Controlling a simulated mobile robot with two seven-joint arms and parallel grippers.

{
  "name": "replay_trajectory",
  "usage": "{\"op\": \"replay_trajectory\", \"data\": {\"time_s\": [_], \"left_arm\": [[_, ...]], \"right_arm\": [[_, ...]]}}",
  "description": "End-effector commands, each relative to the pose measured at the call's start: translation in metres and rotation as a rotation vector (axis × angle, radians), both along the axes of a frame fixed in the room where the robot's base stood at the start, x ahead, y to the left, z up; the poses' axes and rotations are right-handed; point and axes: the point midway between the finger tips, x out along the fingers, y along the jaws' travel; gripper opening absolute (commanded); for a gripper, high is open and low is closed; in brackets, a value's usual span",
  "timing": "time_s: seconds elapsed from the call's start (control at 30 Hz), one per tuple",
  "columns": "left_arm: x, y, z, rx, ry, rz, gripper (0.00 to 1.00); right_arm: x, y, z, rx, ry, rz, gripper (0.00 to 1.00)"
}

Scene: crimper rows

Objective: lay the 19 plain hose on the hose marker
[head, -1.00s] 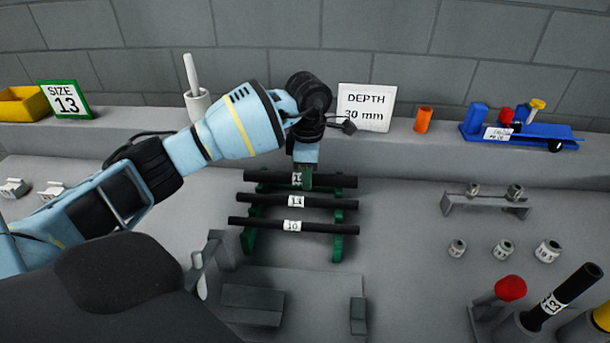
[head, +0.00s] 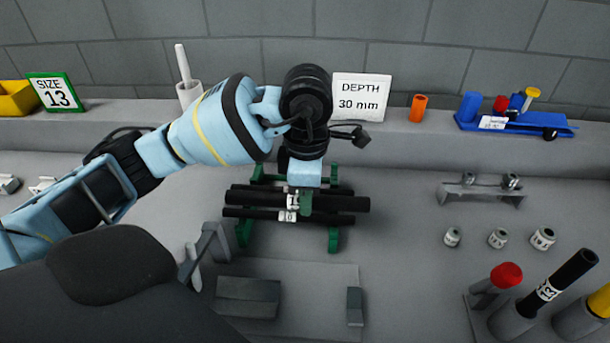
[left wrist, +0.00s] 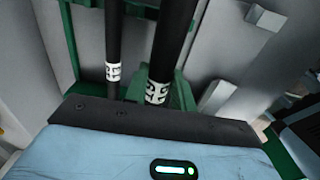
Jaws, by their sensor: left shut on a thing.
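The held hose (head: 345,203) is thick, black and plain, with a white label partly hidden by the fingers; its number cannot be read. My left gripper (head: 305,202) is shut on it near the middle and holds it level above the green rack (head: 334,240). In the left wrist view the held hose (left wrist: 175,35) runs up from the jaws. A thinner hose labelled 10 (head: 250,214) lies on the rack just in front of it; another hose (head: 342,189) is mostly hidden behind. I cannot pick out a hose marker. My right gripper is not in view.
Grey fixture blocks (head: 248,292) stand on the bench in front of the rack. At right are several small ferrules (head: 497,238), a stand, a red-topped post (head: 506,275) and an upright hose labelled 13 (head: 562,275). A DEPTH 30 mm sign (head: 361,102) stands behind.

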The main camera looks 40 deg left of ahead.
Motion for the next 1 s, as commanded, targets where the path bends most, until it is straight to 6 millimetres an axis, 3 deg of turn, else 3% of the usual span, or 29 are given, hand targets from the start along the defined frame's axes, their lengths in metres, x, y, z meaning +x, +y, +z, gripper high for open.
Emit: {"op": "replay_trajectory", "data": {"time_s": [0.2,0.57,0.77,1.0], "left_arm": [[-0.015,-0.013,0.002,0.0,-0.001,-0.001,0.0],[-0.017,-0.016,0.002,0.0,-0.001,-0.071,0.0],[-0.016,-0.02,0.0,0.0,-0.002,-0.376,0.0],[-0.015,-0.026,-0.003,0.0,-0.002,-0.85,0.0]], "right_arm": [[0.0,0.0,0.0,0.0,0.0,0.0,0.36],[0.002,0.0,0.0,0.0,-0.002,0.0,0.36],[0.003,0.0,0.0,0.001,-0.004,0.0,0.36],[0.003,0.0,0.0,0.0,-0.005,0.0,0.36]]}}
